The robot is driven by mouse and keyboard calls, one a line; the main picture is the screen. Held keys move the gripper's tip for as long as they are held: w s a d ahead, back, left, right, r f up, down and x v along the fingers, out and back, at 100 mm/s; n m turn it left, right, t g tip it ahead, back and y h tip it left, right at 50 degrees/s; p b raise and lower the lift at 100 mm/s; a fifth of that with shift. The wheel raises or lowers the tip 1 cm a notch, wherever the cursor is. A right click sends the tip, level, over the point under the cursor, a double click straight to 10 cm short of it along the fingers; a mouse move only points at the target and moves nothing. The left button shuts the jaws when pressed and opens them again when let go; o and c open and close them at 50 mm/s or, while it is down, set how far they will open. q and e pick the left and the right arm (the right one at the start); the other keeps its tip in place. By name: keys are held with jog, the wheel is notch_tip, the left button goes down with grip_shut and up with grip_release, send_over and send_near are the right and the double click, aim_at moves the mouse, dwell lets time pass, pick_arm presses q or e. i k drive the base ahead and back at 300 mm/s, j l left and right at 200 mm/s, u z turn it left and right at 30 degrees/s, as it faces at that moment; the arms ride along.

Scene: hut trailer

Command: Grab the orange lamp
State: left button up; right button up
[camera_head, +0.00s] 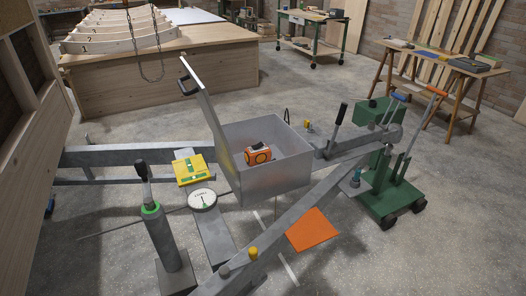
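The orange lamp (257,154), a small boxy orange thing with black parts, sits inside an open grey metal box (275,180) near the middle of the head view. The lid (205,108) of the box stands up at its left side, with a dark handle at its upper end. The lamp's lower part is partly hidden by the box's front wall. Neither of my grippers is in view.
The box stands amid a grey metal trailer frame (297,212). A yellow block (190,169) and a round white gauge (202,199) lie left of it. A post with a black handle (163,226) rises front left. A green wheeled stand (390,190) is right.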

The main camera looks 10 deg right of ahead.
aim_at(262, 155)
jog(key=i+l, duration=0.15)
jog(key=l, duration=0.25)
jog(key=i+l, duration=0.1)
jog(key=l, duration=0.3)
jog(key=i+l, duration=0.15)
jog(key=l, duration=0.25)
jog(key=i+l+u, duration=0.1)
jog(key=l, duration=0.3)
jog(key=i+l, duration=0.15)
jog(key=l, duration=0.25)
jog(key=i+l, duration=0.15)
jog(key=l, duration=0.3)
jog(key=i+l, duration=0.1)
jog(key=l, duration=0.3)
jog(key=u, duration=0.05)
